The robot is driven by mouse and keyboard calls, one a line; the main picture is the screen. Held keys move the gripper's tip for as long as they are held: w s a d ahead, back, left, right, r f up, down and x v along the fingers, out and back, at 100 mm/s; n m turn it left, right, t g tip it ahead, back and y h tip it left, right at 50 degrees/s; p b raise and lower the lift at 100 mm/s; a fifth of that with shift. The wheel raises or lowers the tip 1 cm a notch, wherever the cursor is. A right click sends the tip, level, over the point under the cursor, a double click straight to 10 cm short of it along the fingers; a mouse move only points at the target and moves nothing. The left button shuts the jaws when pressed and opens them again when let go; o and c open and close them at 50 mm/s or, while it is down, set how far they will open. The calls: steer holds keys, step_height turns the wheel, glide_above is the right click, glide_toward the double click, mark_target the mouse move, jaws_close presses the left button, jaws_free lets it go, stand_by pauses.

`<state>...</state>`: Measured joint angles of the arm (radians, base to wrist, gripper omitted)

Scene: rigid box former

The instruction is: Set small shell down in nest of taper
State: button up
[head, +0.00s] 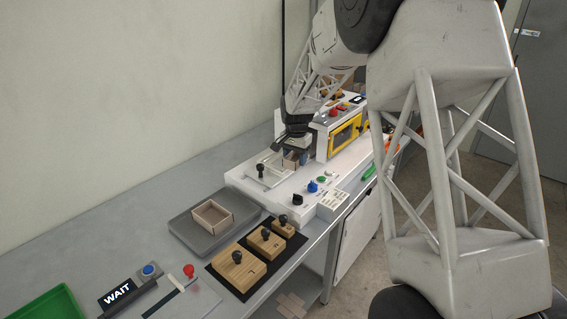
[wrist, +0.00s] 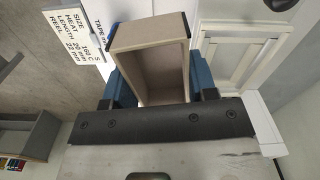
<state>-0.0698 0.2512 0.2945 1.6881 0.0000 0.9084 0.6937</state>
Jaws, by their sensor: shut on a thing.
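My gripper (head: 297,147) is shut on the small shell (head: 290,161), an open tan box, above the white taper (head: 240,178). In the wrist view the shell (wrist: 148,36) sits between the blue finger pads of my gripper (wrist: 160,85), its open side showing. A pale rectangular frame with a black knob (head: 261,169) lies on the taper's top, just left of the shell. A white recessed frame (wrist: 228,55) shows right of the shell in the wrist view. I cannot tell whether the shell touches the taper.
A second open box (head: 211,214) rests on a grey plate (head: 185,233). Several wooden knobbed blocks (head: 238,268) stand on a black mat. A yellow-framed unit (head: 345,135) stands behind the taper. Knobs and buttons (head: 312,187) line the taper's front.

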steer(key=shift+s+a+f+m, duration=0.35)
steer(key=shift+f+m, duration=0.1)
steer(key=shift+f, duration=0.15)
steer(key=shift+s+a+f+m, duration=0.2)
steer(key=shift+a+f+m, duration=0.15)
steer(key=shift+f+m, duration=0.15)
steer(key=shift+w, duration=0.15)
steer(key=w, duration=0.5)
steer(key=w+a+f, duration=0.1)
steer(key=w, duration=0.9)
steer(key=shift+w+a+f, duration=0.2)
steer(key=shift+w+f, duration=0.1)
steer(key=shift+w, duration=0.05)
steer(key=shift+f, duration=1.75)
steer(key=shift+f, duration=0.6)
steer(key=o, duration=0.9)
